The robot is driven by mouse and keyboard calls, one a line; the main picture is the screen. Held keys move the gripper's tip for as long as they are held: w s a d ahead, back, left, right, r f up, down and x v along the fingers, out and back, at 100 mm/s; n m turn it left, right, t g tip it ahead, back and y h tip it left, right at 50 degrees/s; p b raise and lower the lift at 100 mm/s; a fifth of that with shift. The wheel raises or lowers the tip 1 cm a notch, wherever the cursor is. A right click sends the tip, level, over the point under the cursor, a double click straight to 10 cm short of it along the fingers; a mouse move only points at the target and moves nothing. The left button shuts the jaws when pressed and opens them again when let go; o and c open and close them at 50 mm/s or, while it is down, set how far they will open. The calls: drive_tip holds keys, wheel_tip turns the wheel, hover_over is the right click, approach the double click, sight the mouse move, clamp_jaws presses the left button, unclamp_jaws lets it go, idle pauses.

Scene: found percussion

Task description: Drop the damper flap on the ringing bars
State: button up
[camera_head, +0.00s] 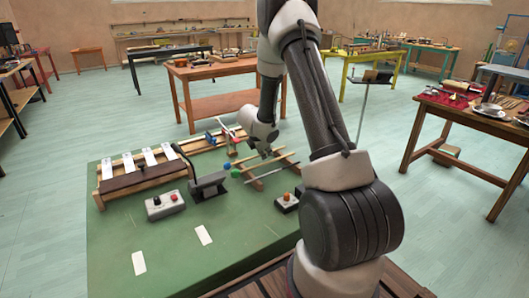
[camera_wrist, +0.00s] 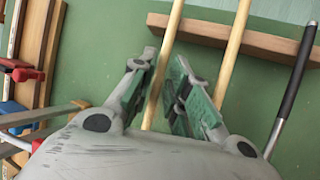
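The ringing bars (camera_head: 150,157) are several pale plates on a wooden frame at the left of the green table. A long dark brown board (camera_head: 137,178), which looks like the damper flap, runs along their near side; I cannot tell whether it touches them. My gripper (camera_head: 264,152) is low over the mallet rack (camera_head: 258,184), right of the bars and away from the flap. In the wrist view my gripper (camera_wrist: 163,75) has its green-padded fingers on both sides of a wooden mallet stick (camera_wrist: 174,22), with narrow gaps showing. A green mallet head (camera_head: 236,173) shows in the head view.
A grey box with buttons (camera_head: 165,204) and a dark grey lever-like block (camera_head: 208,186) stand before the bars. A small box with an orange knob (camera_head: 287,202) is right of the rack. A black-handled rod (camera_wrist: 297,72) lies beside the sticks. The table's front (camera_head: 185,250) is mostly clear.

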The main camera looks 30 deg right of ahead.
drive_tip(key=shift+o, duration=0.8)
drive_tip(key=v, duration=1.2)
